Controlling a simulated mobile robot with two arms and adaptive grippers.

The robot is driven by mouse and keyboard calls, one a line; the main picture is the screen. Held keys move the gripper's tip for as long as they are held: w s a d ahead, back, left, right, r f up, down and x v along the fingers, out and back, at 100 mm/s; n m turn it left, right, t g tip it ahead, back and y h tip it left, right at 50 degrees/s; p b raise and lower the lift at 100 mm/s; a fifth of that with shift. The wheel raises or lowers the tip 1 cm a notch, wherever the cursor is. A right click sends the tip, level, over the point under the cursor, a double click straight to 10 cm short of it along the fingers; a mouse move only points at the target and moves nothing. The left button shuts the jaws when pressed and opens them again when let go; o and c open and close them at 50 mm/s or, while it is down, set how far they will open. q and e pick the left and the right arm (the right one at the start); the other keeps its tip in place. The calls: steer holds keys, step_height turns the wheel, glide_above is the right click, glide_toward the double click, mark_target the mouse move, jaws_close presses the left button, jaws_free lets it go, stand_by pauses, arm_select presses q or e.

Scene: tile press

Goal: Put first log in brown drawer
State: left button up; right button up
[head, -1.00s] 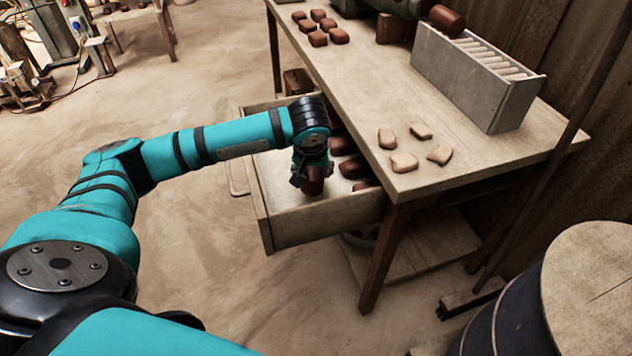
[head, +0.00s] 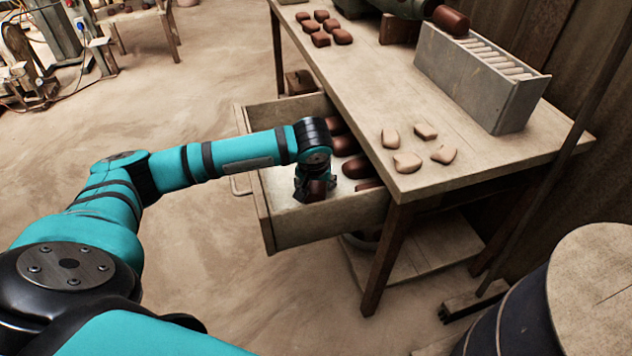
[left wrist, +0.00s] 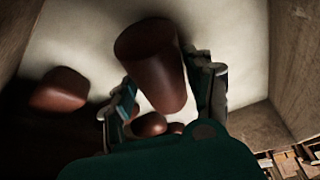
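The brown log (head: 317,188) is inside the pulled-out drawer (head: 330,222) under the table. In the left wrist view the log (left wrist: 153,62) stands tilted between the two fingers, over the pale drawer floor. My left gripper (head: 315,197) is low inside the drawer with its fingers spread around the log. In the left wrist view the gripper (left wrist: 162,80) shows a gap between the left finger and the log; the right finger is very close to it. Whether the log's far end touches the floor is hidden. My right gripper is not in view.
Several other brown logs (head: 355,167) lie in the drawer toward the table. The wooden table (head: 470,150) overhangs the drawer's inner part. Pale clay pieces (head: 406,162) and a grey box (head: 470,75) stand on top. A barrel (head: 595,285) is at lower right.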

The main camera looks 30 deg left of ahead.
arm_select(q)
steer(key=shift+o, duration=1.4)
steer(key=shift+r, duration=0.2)
steer(key=p+v, duration=0.2)
steer(key=v, duration=0.9)
steer(key=shift+s+d+r, duration=0.1)
steer(key=shift+s+r, duration=0.1)
steer(key=shift+r, duration=0.15)
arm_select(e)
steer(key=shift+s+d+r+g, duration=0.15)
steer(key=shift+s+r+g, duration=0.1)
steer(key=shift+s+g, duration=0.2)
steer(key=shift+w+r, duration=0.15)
